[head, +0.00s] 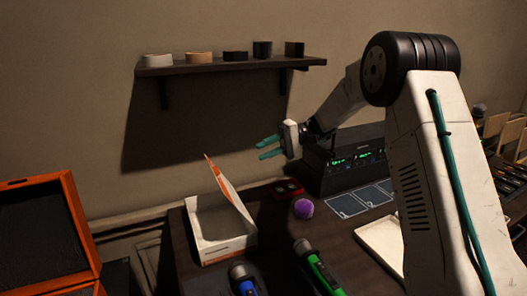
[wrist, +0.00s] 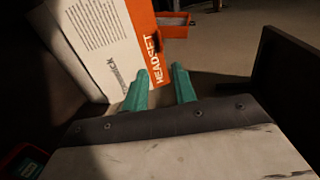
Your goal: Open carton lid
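The white and orange carton (head: 222,245) stands on the desk's left end in the head view. Its lid (head: 232,192) is raised and tilted up at its right side, so the inside shows. In the wrist view the lid's printed face (wrist: 110,45) with "HEADSET" lettering lies just beyond the fingers. My gripper (head: 266,147) is above and to the right of the lid in the head view, apart from it. In the wrist view its two teal fingers (wrist: 160,85) are spread with nothing between them.
An orange wooden case (head: 75,200) stands open at the far left. A purple ball (head: 303,208), a small red-edged box (head: 286,187), and green (head: 318,267) and blue (head: 243,279) microphones are on the desk. A black rack unit (head: 340,160) stands behind. A wall shelf (head: 230,66) is above.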

